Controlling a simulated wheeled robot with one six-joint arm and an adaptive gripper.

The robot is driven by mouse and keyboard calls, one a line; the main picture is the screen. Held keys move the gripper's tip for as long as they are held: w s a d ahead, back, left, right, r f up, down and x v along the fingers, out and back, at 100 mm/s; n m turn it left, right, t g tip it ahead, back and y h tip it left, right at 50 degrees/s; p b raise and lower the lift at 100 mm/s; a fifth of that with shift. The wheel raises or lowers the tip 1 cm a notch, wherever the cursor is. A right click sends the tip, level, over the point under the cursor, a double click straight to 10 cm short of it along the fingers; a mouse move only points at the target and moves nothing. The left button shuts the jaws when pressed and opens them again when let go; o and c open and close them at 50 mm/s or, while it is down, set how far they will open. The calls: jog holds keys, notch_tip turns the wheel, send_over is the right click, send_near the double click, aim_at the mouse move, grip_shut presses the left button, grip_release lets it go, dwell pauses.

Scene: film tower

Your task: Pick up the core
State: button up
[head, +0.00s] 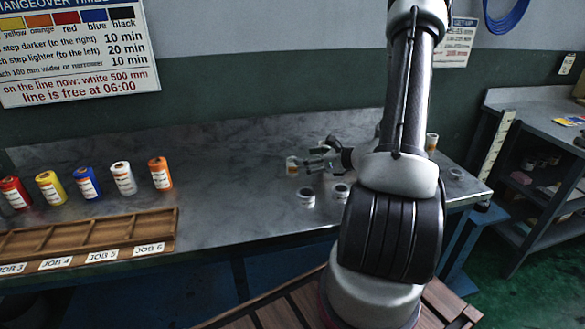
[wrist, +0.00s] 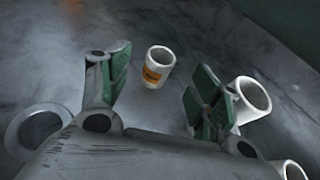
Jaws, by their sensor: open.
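A small white hollow core with an orange label (wrist: 158,72) stands on the grey bench, beyond and between my fingers in the wrist view. In the head view a core with an orange label (head: 292,166) stands just left of my fingertips. My gripper (head: 311,161) is open and low over the bench, pointing left, with nothing held. Its green-padded fingers lie either side of the core in the wrist view, and a gap to the core seems to remain. Two plain white cores, one front (head: 306,197) and one to its right (head: 341,191), stand nearer the bench's front edge.
Another orange-labelled core (head: 431,143) stands behind my arm. Several coloured rolls, such as an orange one (head: 160,174), stand at left behind a wooden job tray (head: 165,216). A flat ring (wrist: 38,131) lies at left in the wrist view. The bench between is clear.

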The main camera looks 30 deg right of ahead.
aim_at(293, 164)
jog(key=x, duration=0.4)
jog(key=f+x, duration=0.1)
jog(key=x, duration=0.3)
jog(key=shift+s+d, duration=0.2)
jog(key=c, duration=1.1)
